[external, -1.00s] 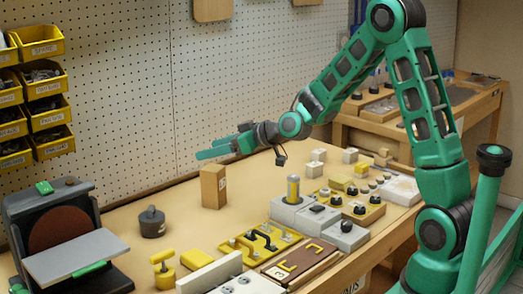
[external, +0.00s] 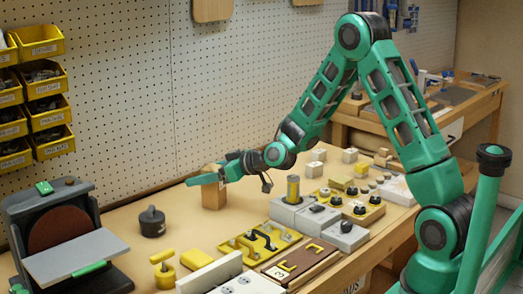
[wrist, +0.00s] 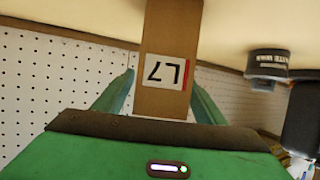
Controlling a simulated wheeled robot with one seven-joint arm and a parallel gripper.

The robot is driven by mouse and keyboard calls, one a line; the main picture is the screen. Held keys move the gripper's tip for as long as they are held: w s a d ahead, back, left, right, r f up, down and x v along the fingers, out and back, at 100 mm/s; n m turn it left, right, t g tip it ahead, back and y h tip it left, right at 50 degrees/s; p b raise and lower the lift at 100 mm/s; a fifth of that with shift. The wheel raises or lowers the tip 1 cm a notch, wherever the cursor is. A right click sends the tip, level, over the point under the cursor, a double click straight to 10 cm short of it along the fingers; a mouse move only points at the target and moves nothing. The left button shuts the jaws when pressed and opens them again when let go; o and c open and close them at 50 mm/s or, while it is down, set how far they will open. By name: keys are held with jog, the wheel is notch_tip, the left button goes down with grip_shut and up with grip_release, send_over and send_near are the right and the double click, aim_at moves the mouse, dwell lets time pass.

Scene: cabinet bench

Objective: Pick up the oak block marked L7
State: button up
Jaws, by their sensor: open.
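The oak block (external: 211,196) stands upright on the bench toward the back, near the pegboard. In the wrist view the block (wrist: 168,30) shows a white label reading L7 with a red edge, and the picture is upside down. My gripper (external: 203,180) is open at the block's upper part. In the wrist view one finger of my gripper (wrist: 160,90) shows on each side of the block, so the block appears between them. I cannot tell whether either finger touches it. The gripper covers part of the block in the external view.
A dark round weight (external: 152,222) stands to the left of the block. A grey box with a yellow cylinder (external: 293,189), a yellow plate with hooks (external: 242,247) and knob panels (external: 352,205) are to the right and front. A sander (external: 62,240) stands at far left.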

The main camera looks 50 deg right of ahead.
jog(key=shift+w+a+f, duration=0.1)
jog(key=shift+w+f, duration=0.05)
jog(key=shift+w, duration=0.15)
jog(key=shift+c, duration=0.4)
jog(key=c, duration=1.2)
jog(key=shift+c, duration=0.2)
